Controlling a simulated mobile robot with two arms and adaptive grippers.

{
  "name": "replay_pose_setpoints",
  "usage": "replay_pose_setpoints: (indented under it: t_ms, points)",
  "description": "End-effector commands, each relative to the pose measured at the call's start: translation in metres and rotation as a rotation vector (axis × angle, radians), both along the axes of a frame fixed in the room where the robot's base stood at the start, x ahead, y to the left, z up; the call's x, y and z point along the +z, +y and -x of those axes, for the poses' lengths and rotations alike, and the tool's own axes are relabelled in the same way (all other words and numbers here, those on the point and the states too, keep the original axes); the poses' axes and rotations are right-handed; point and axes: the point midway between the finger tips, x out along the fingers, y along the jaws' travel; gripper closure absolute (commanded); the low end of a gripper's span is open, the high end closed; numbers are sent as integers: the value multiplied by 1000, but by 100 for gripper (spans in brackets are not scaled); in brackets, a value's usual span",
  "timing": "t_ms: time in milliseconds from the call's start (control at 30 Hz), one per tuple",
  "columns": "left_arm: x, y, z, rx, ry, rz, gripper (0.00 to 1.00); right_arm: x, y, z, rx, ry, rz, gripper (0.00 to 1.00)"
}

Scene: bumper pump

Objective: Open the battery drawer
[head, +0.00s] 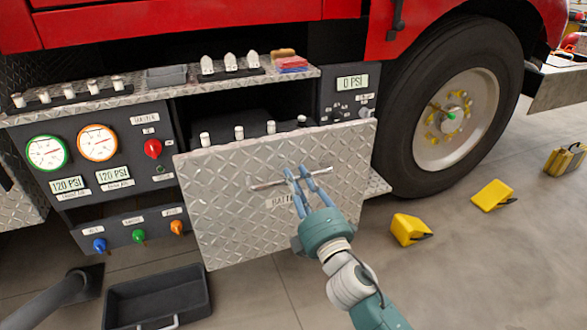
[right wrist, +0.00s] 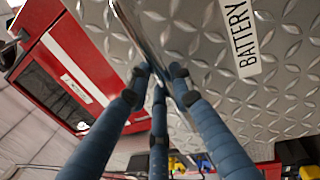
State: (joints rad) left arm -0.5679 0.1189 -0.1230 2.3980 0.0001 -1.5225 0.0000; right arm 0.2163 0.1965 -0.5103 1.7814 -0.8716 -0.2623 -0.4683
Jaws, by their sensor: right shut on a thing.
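The battery drawer (head: 230,220) has a diamond-plate front with a BATTERY label and stands out from the truck's side, with a dark gap behind its top edge. Several white-capped posts (head: 239,132) show in that gap. The drawer's bar handle (head: 266,184) crosses its front. My right gripper (head: 306,174) is shut on the handle. In the right wrist view its blue fingers (right wrist: 160,78) close around the metal handle (right wrist: 139,32), beside the BATTERY label (right wrist: 239,38). My left gripper is not in view.
A gauge panel (head: 122,178) with coloured knobs is left of the drawer. A black tray (head: 155,298) lies on the floor below. A large wheel (head: 455,115) stands right, with yellow chocks (head: 408,229) on the floor.

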Motion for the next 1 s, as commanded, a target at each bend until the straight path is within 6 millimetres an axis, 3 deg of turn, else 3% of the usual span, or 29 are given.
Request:
replay_pose_setpoints:
  t_ms: [300, 700, 733, 800, 1000]
  points:
    - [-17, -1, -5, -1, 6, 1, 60, 7, -9, 17, -5, -9, -1, 100]
    - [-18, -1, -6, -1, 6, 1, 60, 7, -9, 18, -5, -11, -2, 100]
    - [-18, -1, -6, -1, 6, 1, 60, 7, -9, 18, -5, -11, -2, 73]
    - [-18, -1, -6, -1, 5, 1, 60, 7, -9, 18, -5, -11, -2, 60]
    - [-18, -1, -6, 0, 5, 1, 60, 5, -8, 18, -4, -8, -1, 60]
